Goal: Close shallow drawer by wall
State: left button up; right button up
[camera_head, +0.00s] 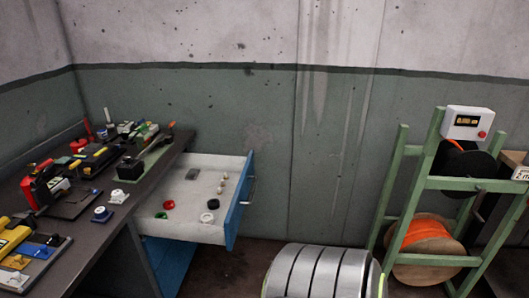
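The shallow drawer (213,230) is pulled out from the right side of the dark workbench (80,235), close to the back wall. Its tray is pale and its blue front panel (239,201) stands well away from the bench, facing right. A metal handle (253,190) is on the panel's outer face. Small items lie inside, among them a red ring (169,205), a black ring (213,204), a green piece (161,215) and several small pale parts. Neither of my grippers is in view.
Tools and parts crowd the bench top. A blue cabinet (170,262) is below the drawer. A green rack (394,190) with an orange cable reel (424,240) stands at right. A silver ribbed rounded shape (325,272) fills the bottom centre; I cannot tell what it is.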

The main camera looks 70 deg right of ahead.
aim_at(191, 197)
jog(key=z, duration=1.8)
